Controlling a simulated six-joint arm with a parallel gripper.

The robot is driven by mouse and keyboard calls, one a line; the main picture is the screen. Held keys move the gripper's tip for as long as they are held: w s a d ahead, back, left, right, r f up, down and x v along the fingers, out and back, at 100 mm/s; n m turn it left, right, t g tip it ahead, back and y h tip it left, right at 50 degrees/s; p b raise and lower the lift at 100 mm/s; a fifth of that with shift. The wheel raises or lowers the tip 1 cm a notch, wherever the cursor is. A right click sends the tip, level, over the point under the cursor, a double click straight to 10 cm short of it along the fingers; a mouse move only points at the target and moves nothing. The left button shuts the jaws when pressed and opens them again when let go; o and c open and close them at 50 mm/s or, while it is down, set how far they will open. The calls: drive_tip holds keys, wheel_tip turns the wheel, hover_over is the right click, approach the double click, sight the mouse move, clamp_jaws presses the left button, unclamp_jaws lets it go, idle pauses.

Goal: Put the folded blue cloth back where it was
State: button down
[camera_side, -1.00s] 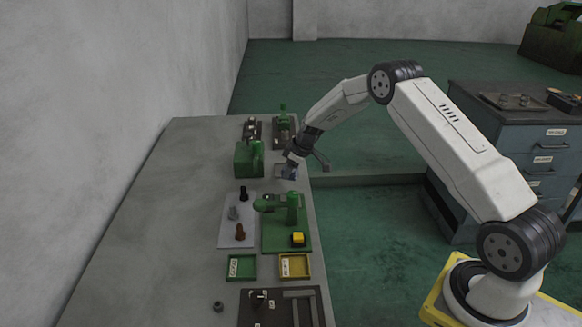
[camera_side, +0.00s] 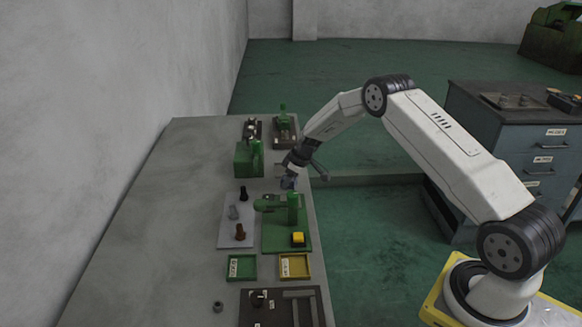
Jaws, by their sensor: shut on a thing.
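My gripper (camera_side: 289,184) is over the right edge of the grey bench, just behind the small green press (camera_side: 292,207). It is shut on the folded blue cloth (camera_side: 295,183). Only a small bluish bit of the cloth shows beside the jaws; the rest is hidden by them. I cannot tell whether the cloth touches the bench.
A green machine (camera_side: 249,158) stands behind and left of my gripper. A grey mat (camera_side: 226,240) with dark and grey parts lies left of the press. A green tray (camera_side: 242,278) and a yellow tray (camera_side: 294,277) lie in front. The bench's left side (camera_side: 150,220) is clear.

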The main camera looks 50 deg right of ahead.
drive_tip(key=shift+f, duration=0.1)
drive_tip(key=shift+c, duration=0.9)
unclamp_jaws()
drive_tip(key=v, duration=1.2)
